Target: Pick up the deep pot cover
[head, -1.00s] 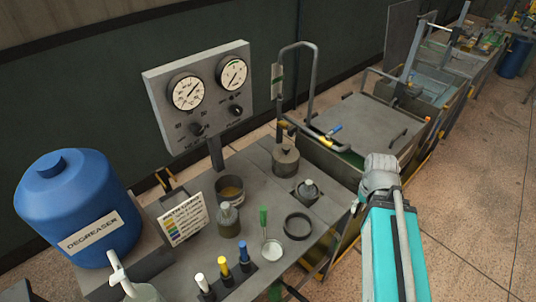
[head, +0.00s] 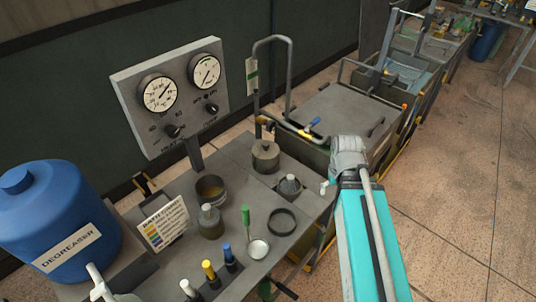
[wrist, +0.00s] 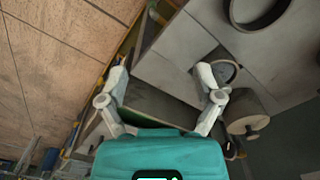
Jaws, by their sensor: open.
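Two knobbed pieces stand on the grey bench, and I cannot tell for certain which is the deep pot cover. One is a dark domed lid with a pale knob (head: 289,186), set in a square plate; the wrist view shows its round rim (wrist: 232,66), partly hidden behind my finger. The other is a taller grey cylinder with a knob on top (head: 265,156), just behind it; it also shows in the wrist view (wrist: 243,110). My gripper (wrist: 163,72) is open and empty, its fingers wide apart. In the head view it is mostly hidden by my arm, right of the lid.
A dark ring (head: 282,221), an open pot with amber contents (head: 210,188), a jar (head: 210,222) and a green-handled tool (head: 245,216) share the bench. A gauge panel (head: 180,95) and a blue degreaser drum (head: 58,220) stand left. A tank (head: 345,110) lies behind.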

